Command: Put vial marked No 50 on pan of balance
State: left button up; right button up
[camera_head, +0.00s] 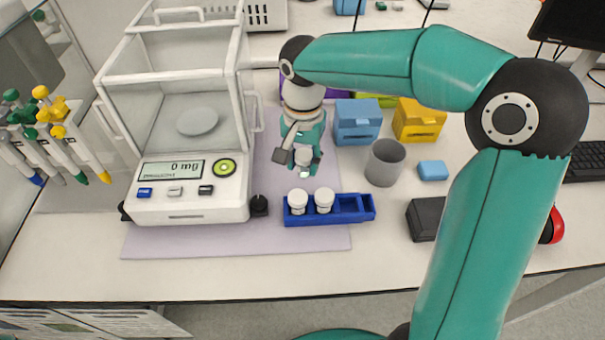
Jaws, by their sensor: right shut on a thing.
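The balance (190,180) stands at the left with its display reading 0 mg. Its round pan (197,121) is bare inside the glass draft shield. My right gripper (303,162) is right of the balance, above the far side of the blue vial rack, and is shut on a white-capped vial (303,157). The blue rack (352,208) holds two more white-capped vials (298,200) in its left slots; its right slots look empty. Any vial number is too small to read. My left gripper is not in view.
A grey cup (385,162), blue box (357,122), yellow box (418,120), small blue block (433,170) and black box (424,219) stand to the right. Pipettes (45,140) hang at the far left. The bench front is clear.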

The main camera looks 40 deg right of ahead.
aim_at(303, 176)
jog(key=shift+f, duration=2.15)
jog(key=o, duration=0.9)
jog(key=shift+f, duration=0.1)
